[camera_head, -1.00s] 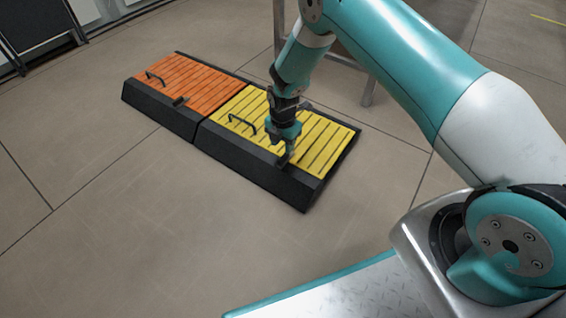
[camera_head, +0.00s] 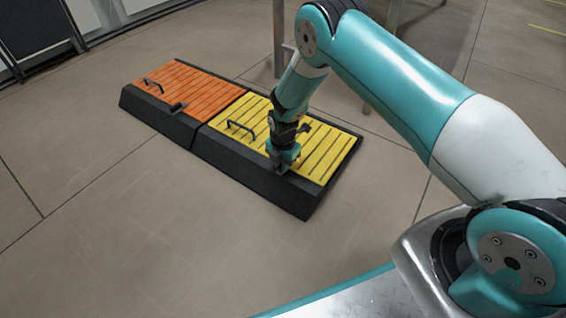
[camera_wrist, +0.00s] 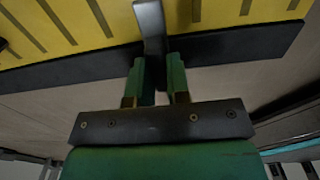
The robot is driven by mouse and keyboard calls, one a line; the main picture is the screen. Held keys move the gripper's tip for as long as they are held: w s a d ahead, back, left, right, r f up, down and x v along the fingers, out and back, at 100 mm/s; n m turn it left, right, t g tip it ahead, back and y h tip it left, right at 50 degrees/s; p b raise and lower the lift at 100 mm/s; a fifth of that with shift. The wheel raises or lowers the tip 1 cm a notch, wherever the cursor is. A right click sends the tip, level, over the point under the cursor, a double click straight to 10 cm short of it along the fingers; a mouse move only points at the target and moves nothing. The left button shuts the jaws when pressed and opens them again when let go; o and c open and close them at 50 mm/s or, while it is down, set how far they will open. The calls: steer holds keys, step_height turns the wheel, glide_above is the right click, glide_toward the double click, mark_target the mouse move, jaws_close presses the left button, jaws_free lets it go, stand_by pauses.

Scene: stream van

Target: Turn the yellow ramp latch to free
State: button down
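The yellow ramp (camera_head: 318,158) lies on the floor with a black front edge. Its grey latch lever (camera_wrist: 150,18) shows at the top middle of the wrist view, reaching from the yellow slats over the black edge. My gripper (camera_wrist: 157,66) has its two green fingers close on either side of the lever's near end, with little gap, and looks shut on it. In the head view my gripper (camera_head: 283,168) is down at the ramp's front edge and hides the latch.
An orange ramp (camera_head: 190,90) with a black handle and a small dark latch (camera_head: 178,107) adjoins at the left. The yellow ramp has its own black handle (camera_head: 240,128). A metal stand (camera_head: 279,45) rises behind. The floor in front is clear.

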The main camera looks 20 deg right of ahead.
stand_by(0.3)
steer(key=m+p, duration=0.2)
steer(key=m, duration=0.1)
steer(key=shift+s+r, duration=0.1)
steer(key=shift+r, duration=0.05)
steer(key=m+p, duration=0.3)
steer(key=m, duration=0.2)
steer(key=shift+s, duration=0.15)
steer(key=m+p, duration=0.1)
steer(key=m, duration=0.4)
steer(key=shift+s, duration=0.1)
steer(key=m+p, duration=0.1)
steer(key=m, duration=0.3)
steer(key=shift+s+m, duration=0.1)
steer(key=shift+m, duration=0.3)
steer(key=c, duration=1.1)
jaws_free()
